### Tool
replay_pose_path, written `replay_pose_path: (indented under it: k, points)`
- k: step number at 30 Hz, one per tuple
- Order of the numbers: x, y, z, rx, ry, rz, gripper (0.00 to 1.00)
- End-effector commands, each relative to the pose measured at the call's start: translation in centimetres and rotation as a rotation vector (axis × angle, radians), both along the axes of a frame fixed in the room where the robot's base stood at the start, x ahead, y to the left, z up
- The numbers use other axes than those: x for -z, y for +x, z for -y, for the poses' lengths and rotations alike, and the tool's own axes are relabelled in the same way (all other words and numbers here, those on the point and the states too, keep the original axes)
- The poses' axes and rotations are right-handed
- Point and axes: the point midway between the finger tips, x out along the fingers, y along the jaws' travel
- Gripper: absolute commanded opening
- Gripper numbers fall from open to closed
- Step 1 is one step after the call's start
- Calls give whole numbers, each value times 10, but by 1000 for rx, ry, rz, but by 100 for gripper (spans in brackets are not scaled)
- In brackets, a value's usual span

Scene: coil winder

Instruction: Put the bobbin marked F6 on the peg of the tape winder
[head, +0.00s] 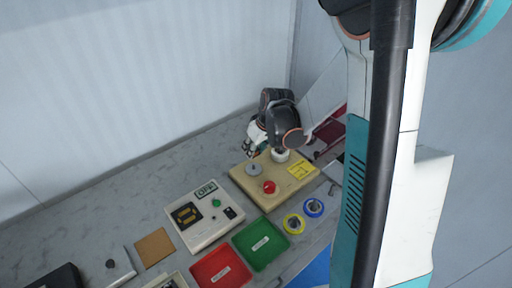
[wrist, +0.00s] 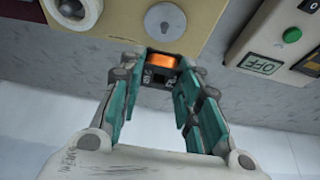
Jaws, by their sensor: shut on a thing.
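My gripper (wrist: 158,85) is shut on an orange and dark thing (wrist: 162,62), which looks like a bobbin; its marking is too small to read. In the head view my gripper (head: 251,147) hangs over the back left edge of a beige machine (head: 247,185), apparently the tape winder. The machine carries a grey round disc (head: 254,169) with a small peg-like centre; the disc also shows in the wrist view (wrist: 165,22), just beyond my fingertips. The held thing is apart from the disc. In the head view it is mostly hidden.
The beige machine also has a red knob (head: 269,187), a yellow label (head: 301,170) and a white cylinder (head: 280,155). A white box marked OFF (head: 195,236) stands at its left. Blue (head: 313,207) and yellow (head: 293,224) ringed bobbins, a green tray (head: 247,260) and a red tray (head: 205,284) lie in front.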

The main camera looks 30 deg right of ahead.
Motion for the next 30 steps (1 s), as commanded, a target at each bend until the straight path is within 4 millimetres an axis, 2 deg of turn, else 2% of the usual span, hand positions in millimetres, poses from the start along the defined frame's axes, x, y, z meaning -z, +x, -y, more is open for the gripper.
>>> replay_pose_path:
  k: [5,19,30]
  points:
    - [5,1,3,-6,0,1,8]
    - [45,1,2,-5,0,1,8]
    - [48,0,2,-5,0,1,8]
